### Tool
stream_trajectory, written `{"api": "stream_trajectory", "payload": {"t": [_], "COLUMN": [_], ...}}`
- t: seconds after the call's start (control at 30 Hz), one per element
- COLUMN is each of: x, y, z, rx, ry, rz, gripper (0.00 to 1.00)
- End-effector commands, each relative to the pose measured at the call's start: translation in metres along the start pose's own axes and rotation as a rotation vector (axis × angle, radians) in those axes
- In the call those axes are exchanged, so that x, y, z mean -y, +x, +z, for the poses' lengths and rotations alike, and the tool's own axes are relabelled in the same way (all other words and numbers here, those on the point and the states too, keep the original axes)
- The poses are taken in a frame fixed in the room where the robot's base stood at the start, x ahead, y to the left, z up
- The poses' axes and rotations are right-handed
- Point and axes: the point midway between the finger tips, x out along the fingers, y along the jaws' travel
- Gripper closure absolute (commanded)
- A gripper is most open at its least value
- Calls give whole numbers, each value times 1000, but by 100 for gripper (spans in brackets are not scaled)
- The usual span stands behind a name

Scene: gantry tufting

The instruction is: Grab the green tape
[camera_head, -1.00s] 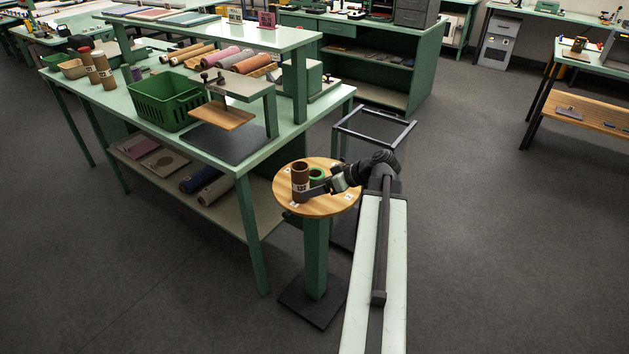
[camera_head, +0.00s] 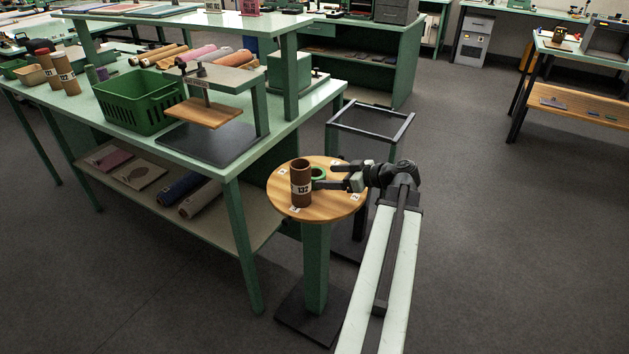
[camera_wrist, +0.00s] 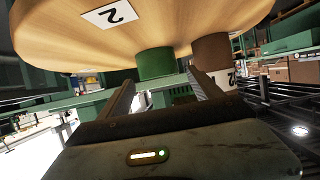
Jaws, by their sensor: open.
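The green tape (camera_head: 319,172) is a small roll on the round wooden stool top (camera_head: 328,207). It stands just right of and behind a taller brown tube (camera_head: 301,188) labelled 137. My gripper (camera_head: 324,180) is open and reaches in from the right, its fingertips close to the tape. In the wrist view, which is upside down, the green tape (camera_wrist: 156,63) lies ahead between the two fingers (camera_wrist: 161,88). The brown tube (camera_wrist: 211,55) stands beyond the right finger. Nothing is held. Whether a finger touches the tape I cannot tell.
A green workbench (camera_head: 250,150) with a green basket (camera_head: 140,100) stands at the left. A black open frame (camera_head: 370,125) stands behind the stool. Floor at the right is clear.

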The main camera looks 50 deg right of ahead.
Motion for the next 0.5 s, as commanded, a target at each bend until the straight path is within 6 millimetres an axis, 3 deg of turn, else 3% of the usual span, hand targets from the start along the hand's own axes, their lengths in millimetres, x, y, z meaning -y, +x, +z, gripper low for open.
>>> {"api": "stream_trajectory", "payload": {"t": [0.1,0.27,0.5], "x": [-2,-3,-6], "y": [13,18,57], "z": [3,2,3], "rx": [1,1,1], "ry": [1,3,3], "rz": [1,4,4], "gripper": [25,25,25]}}
